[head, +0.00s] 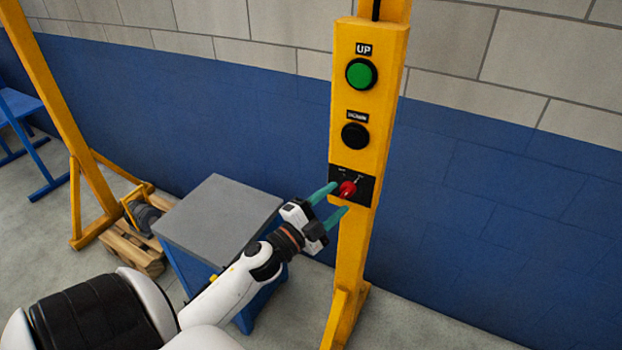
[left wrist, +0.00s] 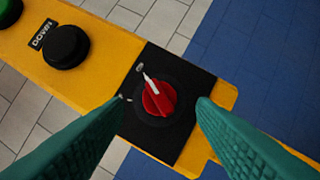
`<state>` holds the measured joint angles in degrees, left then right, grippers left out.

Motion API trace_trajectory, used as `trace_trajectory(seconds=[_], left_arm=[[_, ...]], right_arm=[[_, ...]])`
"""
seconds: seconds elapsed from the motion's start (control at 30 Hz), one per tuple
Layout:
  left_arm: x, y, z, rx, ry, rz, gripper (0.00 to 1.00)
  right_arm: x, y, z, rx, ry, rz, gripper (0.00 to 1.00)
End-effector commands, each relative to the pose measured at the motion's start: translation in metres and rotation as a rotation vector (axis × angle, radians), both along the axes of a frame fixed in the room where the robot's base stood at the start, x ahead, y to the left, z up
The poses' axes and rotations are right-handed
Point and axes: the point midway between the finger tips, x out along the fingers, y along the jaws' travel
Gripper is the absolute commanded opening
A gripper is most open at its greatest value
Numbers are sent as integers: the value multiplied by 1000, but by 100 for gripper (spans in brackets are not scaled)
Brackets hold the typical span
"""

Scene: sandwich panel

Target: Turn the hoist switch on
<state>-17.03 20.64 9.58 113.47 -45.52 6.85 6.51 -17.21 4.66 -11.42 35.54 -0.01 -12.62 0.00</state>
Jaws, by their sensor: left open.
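The hoist switch is a red rotary knob (head: 347,189) on a black plate (head: 366,184), low on the yellow control box (head: 343,100). In the left wrist view the red knob (left wrist: 158,98) has a white pointer line aimed at one of two small marks on the black plate (left wrist: 185,70); the mark's text is too small to read. My left gripper (head: 334,203) is open, its teal fingers at the knob. In the left wrist view the fingers (left wrist: 162,120) lie on either side of the knob, with gaps showing. My right gripper is not in view.
Above the switch are a black DOWN button (head: 355,136) and a green UP button (head: 361,74). A grey-topped blue cabinet (head: 215,215) stands below my left arm. A yellow frame (head: 60,110) and a wooden pallet (head: 130,247) are at the left. A blue-and-grey wall is behind.

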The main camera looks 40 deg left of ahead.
Motion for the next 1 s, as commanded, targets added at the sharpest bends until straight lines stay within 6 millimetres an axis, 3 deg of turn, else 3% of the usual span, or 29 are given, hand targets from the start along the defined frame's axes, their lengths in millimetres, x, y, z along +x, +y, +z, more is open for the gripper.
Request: trace_trajectory(seconds=[0.2,0.43,0.6,1.0], left_arm=[[-47,5,-14,-1,4,1,51],[-81,9,-18,0,0,1,51],[-91,10,-18,2,-1,-1,51],[-91,10,-17,2,-1,-1,51]], right_arm=[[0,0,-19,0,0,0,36],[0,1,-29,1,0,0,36],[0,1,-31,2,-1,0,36],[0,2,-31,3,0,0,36]])
